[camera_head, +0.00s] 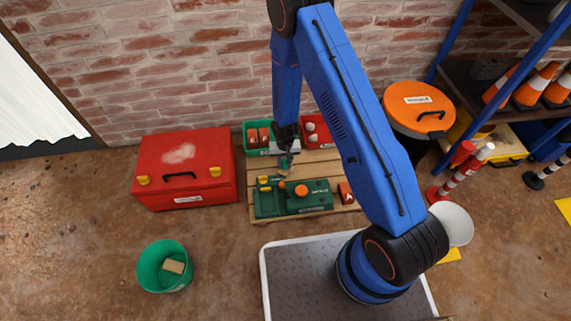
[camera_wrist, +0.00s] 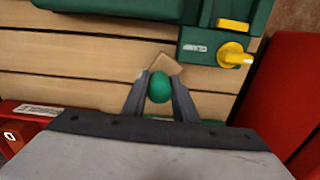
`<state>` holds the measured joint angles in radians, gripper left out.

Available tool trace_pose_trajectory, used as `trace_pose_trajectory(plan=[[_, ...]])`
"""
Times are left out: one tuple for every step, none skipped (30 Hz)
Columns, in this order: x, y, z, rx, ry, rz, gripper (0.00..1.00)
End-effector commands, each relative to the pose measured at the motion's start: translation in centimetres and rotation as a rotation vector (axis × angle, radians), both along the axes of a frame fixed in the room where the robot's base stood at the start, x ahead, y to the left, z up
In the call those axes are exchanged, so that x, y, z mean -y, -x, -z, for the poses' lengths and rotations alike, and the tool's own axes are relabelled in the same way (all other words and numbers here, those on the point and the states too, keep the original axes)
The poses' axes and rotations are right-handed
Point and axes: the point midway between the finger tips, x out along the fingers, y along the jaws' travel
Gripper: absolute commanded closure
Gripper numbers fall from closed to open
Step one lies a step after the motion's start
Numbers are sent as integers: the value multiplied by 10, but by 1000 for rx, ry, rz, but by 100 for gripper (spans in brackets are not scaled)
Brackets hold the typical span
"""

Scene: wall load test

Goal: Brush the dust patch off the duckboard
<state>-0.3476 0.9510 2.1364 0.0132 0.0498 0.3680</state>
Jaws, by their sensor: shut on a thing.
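The duckboard (camera_head: 322,170) is a slatted wooden board by the brick wall; its pale slats (camera_wrist: 60,88) fill much of the wrist view. My gripper (camera_head: 286,154) is above its middle, shut on a brush with a round green end (camera_wrist: 159,87) and a tan end (camera_wrist: 167,64). The fingers (camera_wrist: 158,100) stand on either side of the green end. I cannot tell whether the brush touches the slats. I make out no dust patch on the duckboard; the gripper and arm hide some of it. A pale dusty patch (camera_head: 179,153) shows on the red case's lid.
A green case (camera_head: 268,205) with yellow knobs covers the duckboard's front. A green bin (camera_head: 252,125) and red bin (camera_head: 322,121) stand at its back. The red case (camera_head: 160,190) stands left. A green bucket (camera_head: 150,265) holds a tan block. An orange-lidded drum (camera_head: 418,100) stands right.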

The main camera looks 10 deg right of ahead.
Motion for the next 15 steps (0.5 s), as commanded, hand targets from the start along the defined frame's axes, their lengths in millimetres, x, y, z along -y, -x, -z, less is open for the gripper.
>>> trace_pose_trajectory(plan=[[4, 5, 1, -9, 4, -1, 100], [6, 5, 1, -10, 4, -1, 100], [9, 5, 1, -10, 4, 0, 100], [12, 5, 0, -10, 4, 0, 100], [14, 5, 0, -10, 4, 0, 100], [17, 5, 0, -10, 4, 0, 100], [19, 5, 0, -9, 4, 0, 100], [21, 4, 0, -9, 3, 0, 100], [24, 4, -1, -9, 3, 1, 100], [26, 4, -1, -8, 3, 1, 100], [27, 4, -1, -8, 3, 1, 100], [28, 4, -1, -7, 3, 1, 100], [29, 3, -1, -7, 3, 0, 100], [29, 3, -1, -7, 2, 0, 100], [30, 3, -1, -6, 2, 0, 100]])
